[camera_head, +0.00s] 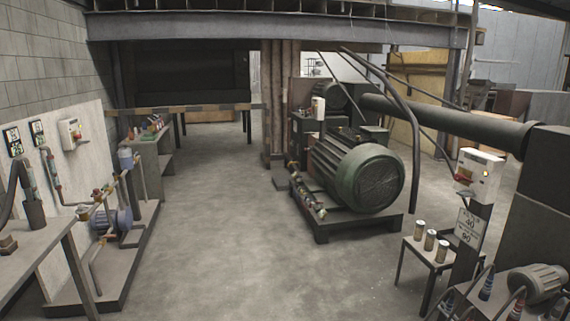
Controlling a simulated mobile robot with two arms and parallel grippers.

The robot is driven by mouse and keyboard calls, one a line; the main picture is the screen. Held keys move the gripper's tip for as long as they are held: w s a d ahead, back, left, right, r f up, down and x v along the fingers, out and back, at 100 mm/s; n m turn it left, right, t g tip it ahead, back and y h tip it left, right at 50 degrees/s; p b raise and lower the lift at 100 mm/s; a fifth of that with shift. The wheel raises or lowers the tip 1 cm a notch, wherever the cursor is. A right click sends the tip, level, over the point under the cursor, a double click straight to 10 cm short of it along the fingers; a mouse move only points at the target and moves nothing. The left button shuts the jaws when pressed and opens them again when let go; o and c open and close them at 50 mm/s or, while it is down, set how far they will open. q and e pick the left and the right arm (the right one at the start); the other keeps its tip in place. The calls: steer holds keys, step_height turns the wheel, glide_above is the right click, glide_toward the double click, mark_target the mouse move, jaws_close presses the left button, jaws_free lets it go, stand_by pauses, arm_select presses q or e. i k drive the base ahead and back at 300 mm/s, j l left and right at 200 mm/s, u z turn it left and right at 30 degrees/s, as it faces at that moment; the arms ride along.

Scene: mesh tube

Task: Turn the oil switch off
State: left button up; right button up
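No part marked as an oil switch can be read at this distance. Several white switch boxes show. One box (479,175) stands on a dark post at the right, with a small lit yellow-green spot and a red part at its lower left. Another box (71,134) with a red part is on the left wall panel. A third box (318,108) is by the large green motor (357,171). The switch positions are too small to tell. Neither of my grippers is in view.
A small table (427,262) with three cans stands at the right, beside a sign (468,227). A pump with pipes (118,219) and a grey bench (37,252) are at the left. The concrete floor (222,230) between is clear.

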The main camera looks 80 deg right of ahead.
mark_target(458, 177)
steer(key=z, duration=3.9)
steer(key=i+z, duration=0.1)
steer(key=i, duration=1)
